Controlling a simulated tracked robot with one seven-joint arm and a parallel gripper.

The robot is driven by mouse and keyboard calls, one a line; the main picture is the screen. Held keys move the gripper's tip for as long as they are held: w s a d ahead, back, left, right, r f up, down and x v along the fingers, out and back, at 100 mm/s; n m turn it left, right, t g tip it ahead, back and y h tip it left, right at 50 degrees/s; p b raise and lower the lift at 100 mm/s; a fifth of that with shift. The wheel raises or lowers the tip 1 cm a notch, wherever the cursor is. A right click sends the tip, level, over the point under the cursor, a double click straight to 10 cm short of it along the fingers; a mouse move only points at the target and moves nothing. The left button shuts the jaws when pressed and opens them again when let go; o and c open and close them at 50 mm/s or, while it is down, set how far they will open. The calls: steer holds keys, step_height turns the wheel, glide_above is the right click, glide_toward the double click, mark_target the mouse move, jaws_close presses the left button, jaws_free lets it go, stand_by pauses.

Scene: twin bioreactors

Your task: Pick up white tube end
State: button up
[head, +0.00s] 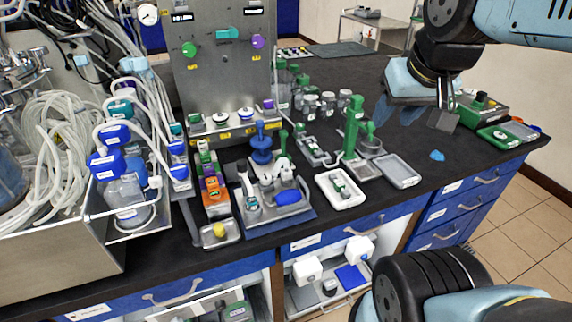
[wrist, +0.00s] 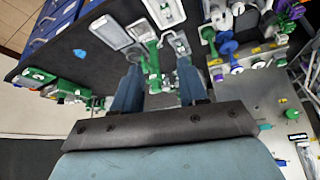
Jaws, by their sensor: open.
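White tubes (head: 60,118) hang in a coiled bundle at the left in the head view. More white tubing loops over the blue-capped bottles (head: 122,190) beside the bundle. I cannot tell which end is the white tube end. My gripper (head: 441,120) is high over the right part of the dark bench, far from the tubing. In the wrist view my gripper (wrist: 158,66) has its two fingers apart with nothing held between them. The green stand (wrist: 151,62) shows between and beyond the fingers. No tube end is clear in the wrist view.
A steel panel (head: 222,80) stands at the back of the bench. A blue tray with a pump (head: 262,158), a white tray (head: 345,200), a green stand (head: 350,130) and a grey tray (head: 397,170) fill the middle. Bare bench (head: 450,160) lies around the small blue piece (head: 437,156).

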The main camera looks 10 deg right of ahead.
steer(key=shift+o, duration=1.6)
steer(key=shift+w, duration=0.2)
steer(key=n+g+h, duration=0.4)
steer(key=n, duration=1.7)
glide_above(281, 172)
steer(key=s+a, duration=0.1)
steer(key=a, duration=0.4)
step_height(281, 172, down, 13)
steer(key=x, duration=0.8)
steer(key=s+x, duration=0.1)
steer(key=x, duration=0.4)
steer(key=shift+d+f, duration=0.1)
